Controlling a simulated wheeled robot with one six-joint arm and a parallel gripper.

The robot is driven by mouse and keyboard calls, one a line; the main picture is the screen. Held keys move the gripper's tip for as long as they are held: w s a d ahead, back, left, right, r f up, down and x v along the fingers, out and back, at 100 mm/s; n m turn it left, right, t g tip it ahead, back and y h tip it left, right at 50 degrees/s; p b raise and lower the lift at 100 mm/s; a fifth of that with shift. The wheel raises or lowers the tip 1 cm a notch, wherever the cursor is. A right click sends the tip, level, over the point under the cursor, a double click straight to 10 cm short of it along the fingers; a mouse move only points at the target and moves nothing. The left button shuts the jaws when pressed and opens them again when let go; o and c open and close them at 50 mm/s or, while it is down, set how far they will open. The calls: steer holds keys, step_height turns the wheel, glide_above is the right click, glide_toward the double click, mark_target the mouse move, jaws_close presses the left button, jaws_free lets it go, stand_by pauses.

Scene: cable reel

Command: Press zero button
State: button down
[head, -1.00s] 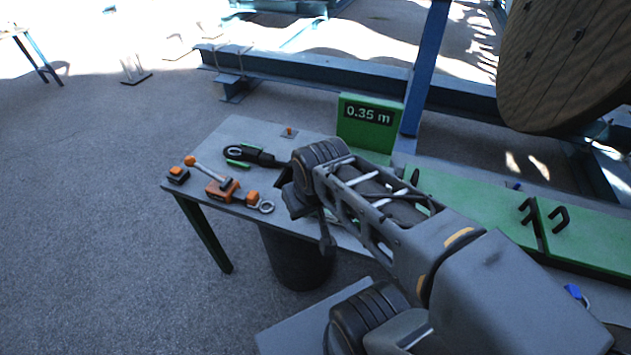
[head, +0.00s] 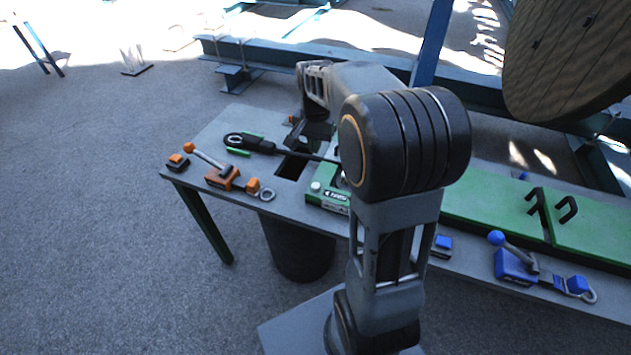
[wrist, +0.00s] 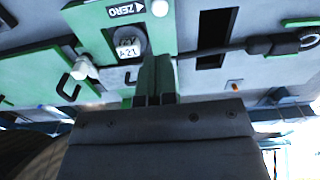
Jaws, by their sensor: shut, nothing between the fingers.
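The zero button is a small white round knob (wrist: 160,8) on a green panel, beside a black label (wrist: 125,9) reading ZERO with an arrow toward it. In the head view the white knob (head: 316,187) sits at the left front of the green housing (head: 328,202). My gripper (wrist: 157,62) is shut and empty, its greenish fingers together in the wrist view. They are below the button in that picture and do not appear to touch it. In the head view the gripper (head: 310,132) is over the table behind the housing; its fingertips cannot be made out.
An orange lever clamp (head: 222,177) and a blue one (head: 515,264) stand on the table.

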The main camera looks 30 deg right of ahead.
mark_target(316, 185)
steer(key=shift+w+d+f, duration=0.2)
steer(key=shift+w+d, duration=0.05)
steer(key=shift+f, duration=0.15)
step_height(316, 185, down, 14)
steer(key=shift+r, duration=0.2)
stand_by(0.5)
